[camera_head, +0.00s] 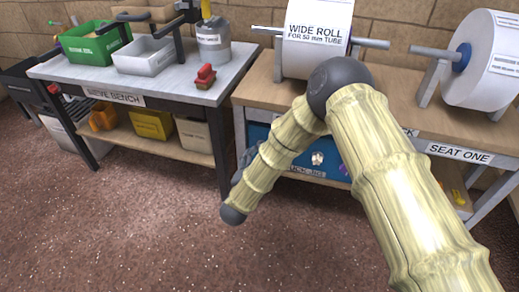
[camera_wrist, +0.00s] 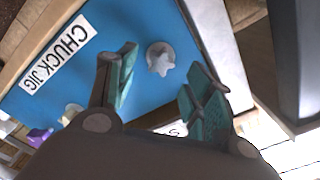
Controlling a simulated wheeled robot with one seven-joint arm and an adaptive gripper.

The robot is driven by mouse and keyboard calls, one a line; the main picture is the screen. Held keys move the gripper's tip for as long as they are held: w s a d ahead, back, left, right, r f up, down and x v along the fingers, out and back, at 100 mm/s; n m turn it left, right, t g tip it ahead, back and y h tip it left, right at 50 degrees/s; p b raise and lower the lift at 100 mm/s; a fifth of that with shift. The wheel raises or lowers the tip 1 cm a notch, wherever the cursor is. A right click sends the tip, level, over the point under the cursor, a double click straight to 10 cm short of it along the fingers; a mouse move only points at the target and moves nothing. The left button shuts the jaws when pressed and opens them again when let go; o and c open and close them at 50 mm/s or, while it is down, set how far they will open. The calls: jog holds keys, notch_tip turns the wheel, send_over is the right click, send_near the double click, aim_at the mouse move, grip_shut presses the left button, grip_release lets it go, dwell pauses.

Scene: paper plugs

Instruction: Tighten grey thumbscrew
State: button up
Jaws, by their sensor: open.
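The grey thumbscrew (camera_wrist: 160,58) has a star-shaped head on a round base and stands on the blue panel of the chuck jig (camera_wrist: 110,25) in the wrist view. My gripper (camera_wrist: 161,72) is open, with its teal-padded fingers on either side of the thumbscrew in that picture. I see no contact, and the depth gap is hard to judge. In the head view my arm hides the thumbscrew, and only a bit of my gripper (camera_head: 245,158) shows beside the arm. The blue chuck jig (camera_head: 258,134) sits under the right bench.
A pale knob (camera_head: 317,158) and a purple knob (camera_head: 343,170) are farther right on the jig. Paper rolls (camera_head: 318,45) rest above on the right bench (camera_head: 262,93). The floor in front is clear.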

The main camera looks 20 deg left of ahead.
jog(key=shift+p, duration=0.3)
jog(key=shift+w, duration=0.2)
jog(key=shift+w, duration=1.8)
jog(key=c, duration=1)
